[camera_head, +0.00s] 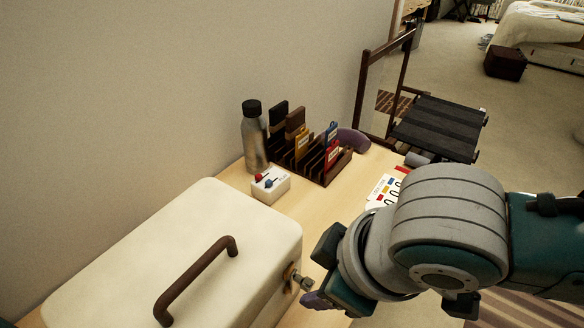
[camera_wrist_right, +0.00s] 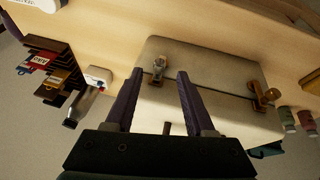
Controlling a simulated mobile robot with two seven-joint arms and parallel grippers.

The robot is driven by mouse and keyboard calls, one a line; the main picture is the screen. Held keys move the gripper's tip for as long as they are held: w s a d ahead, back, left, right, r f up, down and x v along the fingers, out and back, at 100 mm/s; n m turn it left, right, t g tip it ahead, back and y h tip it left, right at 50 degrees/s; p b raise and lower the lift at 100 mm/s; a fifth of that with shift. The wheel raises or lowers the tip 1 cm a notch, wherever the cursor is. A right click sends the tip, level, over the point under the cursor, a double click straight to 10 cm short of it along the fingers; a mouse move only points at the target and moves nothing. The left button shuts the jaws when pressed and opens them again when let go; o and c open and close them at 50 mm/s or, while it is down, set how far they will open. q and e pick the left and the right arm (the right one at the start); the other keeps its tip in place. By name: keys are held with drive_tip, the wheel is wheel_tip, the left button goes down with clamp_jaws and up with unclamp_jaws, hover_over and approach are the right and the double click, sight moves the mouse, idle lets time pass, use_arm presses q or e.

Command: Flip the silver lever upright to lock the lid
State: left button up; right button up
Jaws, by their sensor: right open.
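The cream suitcase (camera_head: 185,240) stands shut on the wooden table, with a brown handle (camera_head: 200,275) on its lid. The silver lever (camera_head: 303,283) juts out from the suitcase's right-hand face. It also shows in the right wrist view (camera_wrist_right: 158,68), in line with the gap between my fingers. My right gripper (camera_head: 318,272) is open and empty, its two dark purple fingers pointing at the lever. One finger lies on each side of it in the wrist view (camera_wrist_right: 160,74). I cannot tell whether either finger touches it.
A second, brass-coloured latch (camera_wrist_right: 265,95) is on the same face. Behind the suitcase stand a small white switch box (camera_head: 270,185), a grey bottle (camera_head: 255,140) and a dark rack (camera_head: 310,160) with cards. A folding chair (camera_head: 440,128) is beyond the table.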

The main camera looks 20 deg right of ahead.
drive_tip(key=p+v, duration=0.1)
drive_tip(key=v, duration=0.5)
drive_tip(key=shift+r, duration=0.15)
drive_tip(key=s+a+r+m+y+p, duration=0.1)
drive_tip(key=s+a+r+m, duration=0.1)
drive_tip(key=s+r, duration=0.1)
drive_tip(key=s+d+r+m+g+h+p, duration=0.15)
drive_tip(key=s+d+r+m+p, duration=0.3)
drive_tip(key=s+d, duration=0.45)
wheel_tip(320, 180, up, 36)
drive_tip(key=p, duration=3.5)
drive_tip(key=shift+w+h, duration=0.3)
drive_tip(key=shift+h, duration=0.15)
drive_tip(key=shift+d+m+t, duration=0.1)
drive_tip(key=shift+m+t, duration=0.15)
